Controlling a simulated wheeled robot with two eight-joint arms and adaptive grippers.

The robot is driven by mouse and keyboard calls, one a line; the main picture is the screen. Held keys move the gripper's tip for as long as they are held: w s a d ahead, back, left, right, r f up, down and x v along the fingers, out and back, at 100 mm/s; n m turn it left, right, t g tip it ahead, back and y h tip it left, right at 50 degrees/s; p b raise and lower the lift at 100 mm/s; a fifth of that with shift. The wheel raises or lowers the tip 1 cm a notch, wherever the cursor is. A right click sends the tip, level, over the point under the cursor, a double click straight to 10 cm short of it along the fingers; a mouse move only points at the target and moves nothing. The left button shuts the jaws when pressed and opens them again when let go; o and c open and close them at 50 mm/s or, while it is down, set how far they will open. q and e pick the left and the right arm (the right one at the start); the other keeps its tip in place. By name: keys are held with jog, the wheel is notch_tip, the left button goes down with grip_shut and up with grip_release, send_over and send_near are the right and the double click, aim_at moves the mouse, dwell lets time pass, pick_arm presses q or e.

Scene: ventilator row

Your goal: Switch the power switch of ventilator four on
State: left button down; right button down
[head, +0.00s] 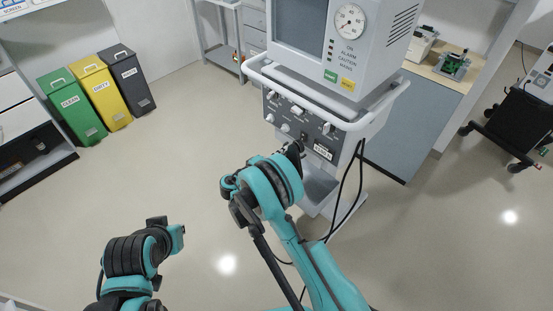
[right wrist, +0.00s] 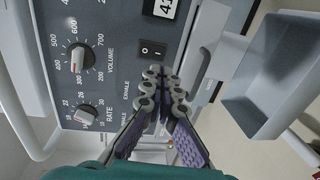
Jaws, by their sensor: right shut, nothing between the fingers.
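A ventilator (head: 330,60) with a grey control panel stands at centre right in the head view. The right wrist view shows its panel turned sideways, with a small black power switch (right wrist: 152,50) marked O and I. I cannot tell which side of the switch is pressed. A partly cut-off white number label (right wrist: 163,8) sits above the switch. My right gripper (right wrist: 166,88) is shut and empty, its fingertips just below the switch in that view. In the head view the right gripper (head: 294,150) is at the panel. My left gripper (head: 172,232) is low at left, away from the ventilator, its fingers unclear.
Volume (right wrist: 80,55) and rate (right wrist: 86,115) knobs lie left of the switch in the right wrist view. A white rail (head: 300,92) runs around the ventilator above its panel. Black cables (head: 350,190) hang at its right. Green, yellow and dark bins stand far left; open floor lies between.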

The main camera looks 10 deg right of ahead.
aim_at(302, 141)
jog(key=b+x, duration=0.1)
jog(key=x, duration=0.5)
jog(key=shift+d+f+b, duration=0.1)
jog(key=shift+d+b, duration=0.05)
jog(key=shift+b, duration=0.25)
jog(key=shift+w+d, duration=0.45)
jog(key=shift+d, duration=0.05)
jog(key=shift+w+d+f+b, duration=0.25)
jog(key=shift+d+f+b, duration=0.1)
jog(key=shift+b, duration=0.7)
jog(key=shift+w+d, duration=0.1)
